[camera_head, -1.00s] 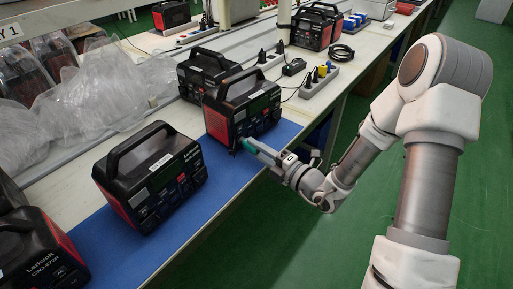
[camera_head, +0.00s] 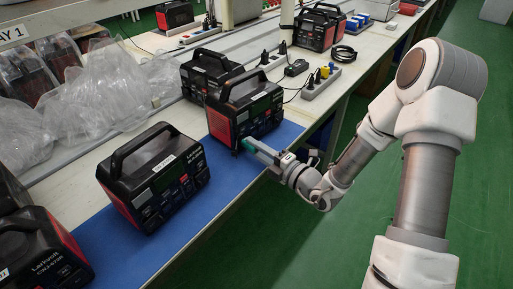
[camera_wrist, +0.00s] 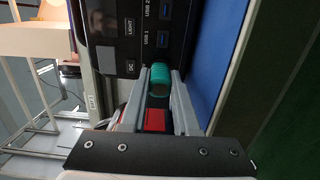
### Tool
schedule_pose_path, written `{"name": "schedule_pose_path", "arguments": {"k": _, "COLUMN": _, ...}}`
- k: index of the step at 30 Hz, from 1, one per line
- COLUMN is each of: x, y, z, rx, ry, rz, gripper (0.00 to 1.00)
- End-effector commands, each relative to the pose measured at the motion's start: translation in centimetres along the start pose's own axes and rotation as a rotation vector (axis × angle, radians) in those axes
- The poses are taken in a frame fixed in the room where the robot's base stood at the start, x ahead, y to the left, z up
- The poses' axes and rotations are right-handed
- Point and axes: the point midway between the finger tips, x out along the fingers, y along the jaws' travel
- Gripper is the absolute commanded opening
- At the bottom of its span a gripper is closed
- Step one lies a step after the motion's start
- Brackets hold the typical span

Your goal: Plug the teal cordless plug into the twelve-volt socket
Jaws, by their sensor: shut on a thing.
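The teal plug (camera_wrist: 158,74) is held between the fingertips of my gripper (camera_wrist: 160,82) in the wrist view. Its far end is at the front panel of a black-and-red power station (camera_wrist: 135,22); whether it sits in a socket is hidden. In the head view, my gripper (camera_head: 262,152) reaches from the right to the lower front of the power station (camera_head: 247,105) on the blue mat, and the teal plug (camera_head: 246,144) shows at its tip. The twelve-volt socket cannot be made out. Panel labels USB and DC show in the wrist view.
Other power stations stand at left (camera_head: 155,175), bottom left (camera_head: 35,250) and behind (camera_head: 208,72). Clear plastic bags (camera_head: 95,100) lie at left. A power strip (camera_head: 322,80) with plugs is behind. The blue mat (camera_head: 200,210) is bare in front; green floor lies right.

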Motion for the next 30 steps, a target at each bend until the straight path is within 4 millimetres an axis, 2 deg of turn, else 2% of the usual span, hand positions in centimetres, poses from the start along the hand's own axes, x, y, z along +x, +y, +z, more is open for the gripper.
{"name": "schedule_pose_path", "arguments": {"k": 20, "x": 0.40, "y": 0.08, "z": 0.03, "rx": 0.000, "ry": 0.000, "rz": 0.001, "gripper": 0.00}}
{"name": "schedule_pose_path", "arguments": {"k": 21, "x": 0.41, "y": 0.04, "z": 0.04, "rx": 0.000, "ry": -0.001, "rz": 0.001, "gripper": 0.33}}
{"name": "schedule_pose_path", "arguments": {"k": 26, "x": 0.40, "y": 0.02, "z": 0.03, "rx": 0.000, "ry": 0.000, "rz": 0.000, "gripper": 0.62}}
{"name": "schedule_pose_path", "arguments": {"k": 30, "x": 0.39, "y": 0.01, "z": 0.03, "rx": 0.000, "ry": 0.000, "rz": 0.000, "gripper": 0.64}}
